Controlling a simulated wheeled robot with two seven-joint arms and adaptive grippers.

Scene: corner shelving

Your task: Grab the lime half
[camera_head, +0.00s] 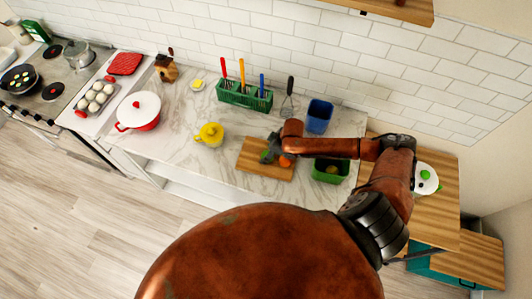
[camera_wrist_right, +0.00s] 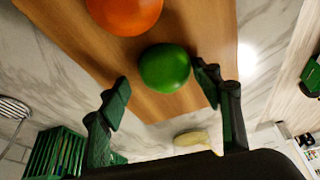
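The lime half (camera_wrist_right: 165,68) shows as a smooth, rounded green dome on the wooden cutting board (camera_wrist_right: 190,30) in the right wrist view. Its cut face is not visible. My right gripper (camera_wrist_right: 162,92) is open, with its two dark green fingers apart on either side of the lime's near edge and nothing held between them. In the head view the right gripper (camera_head: 270,155) is over the cutting board (camera_head: 262,172), and the lime cannot be made out clearly there. My left gripper is not in view.
An orange (camera_wrist_right: 125,12) lies on the board close beside the lime; it also shows in the head view (camera_head: 286,161). A green bin (camera_head: 330,171), blue container (camera_head: 319,115), green utensil rack (camera_head: 244,95) and yellow pot (camera_head: 209,134) surround the board.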

